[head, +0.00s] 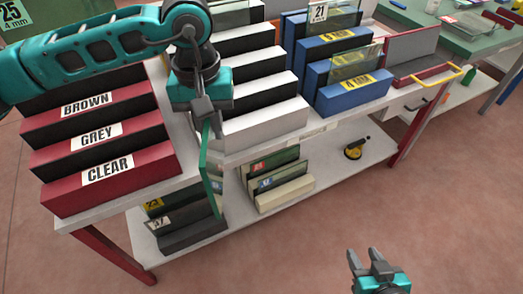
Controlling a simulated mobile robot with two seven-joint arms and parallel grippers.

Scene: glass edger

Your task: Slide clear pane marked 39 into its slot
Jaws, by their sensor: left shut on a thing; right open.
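My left gripper (204,108) is shut on a glass pane (207,165) in front of the table's front edge. The pane hangs upright and is seen nearly edge-on with a green edge; no number can be read on it. Just left of it stands a red stepped rack (150,172) labelled BROWN, GREY and CLEAR, with CLEAR at the front. A white stepped rack (270,128) is to the right of the pane. My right gripper (367,257) is open and empty, low at the right over the floor.
The lower shelf (325,165) carries dark racks (195,232), a cream rack (287,194) with panes, and a yellow-black tool (355,149). The floor at front right is clear.

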